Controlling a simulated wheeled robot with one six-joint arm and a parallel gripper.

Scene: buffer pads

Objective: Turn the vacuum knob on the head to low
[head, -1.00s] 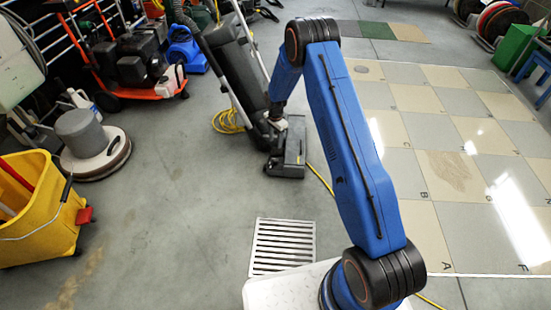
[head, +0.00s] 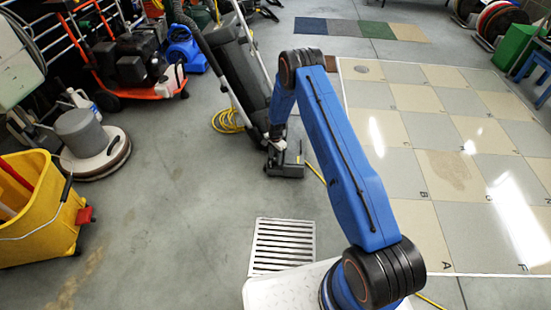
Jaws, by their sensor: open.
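The upright vacuum (head: 240,68) leans back on the floor at centre, with a dark grey body and pale tubes. Its dark floor head (head: 287,168) rests flat on the concrete. The knob on the head is too small to make out and may be hidden behind my wrist. My blue arm rises from the lower right, bends at a black elbow and reaches down to the head. My gripper (head: 278,145) is small at its end, open, just over or against the back part of the head; I cannot tell if it touches.
A yellow mop bucket (head: 40,225) and a floor polisher (head: 92,140) stand at left. A floor grate (head: 283,246) lies in front of the vacuum. A yellow cord (head: 228,120) is coiled beside it. Checkered floor tiles (head: 440,170) lie at right. Floor between bucket and vacuum is clear.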

